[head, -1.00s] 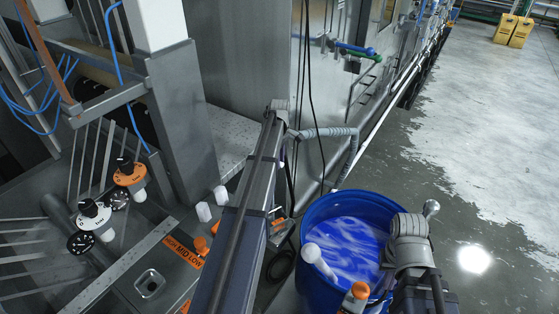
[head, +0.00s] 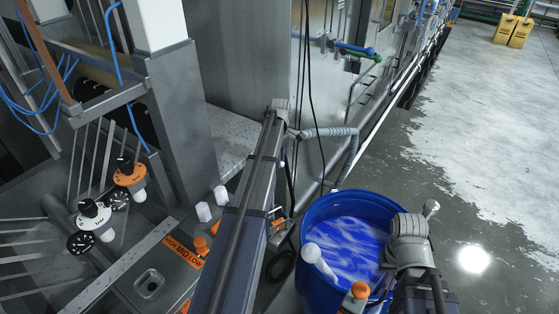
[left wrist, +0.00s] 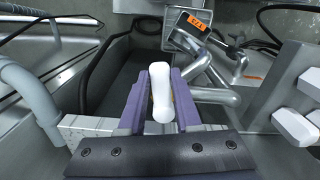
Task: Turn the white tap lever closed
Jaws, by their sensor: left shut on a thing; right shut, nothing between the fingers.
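The white tap lever (left wrist: 161,92) shows in the left wrist view, in front of grey pipework. The purple fingers of my left gripper (left wrist: 160,98) stand on both sides of it and are shut on it. In the head view the lever and the left fingertips are hidden behind my left arm. My right arm shows at the lower right of the head view, beside the blue drum, but I cannot make out its gripper.
A blue drum (head: 309,214) with blue liquid stands right of my left arm. Left are an orange dial (head: 129,176), a white dial (head: 93,214) and an orange level label (head: 184,250). Black cables hang behind my left arm.

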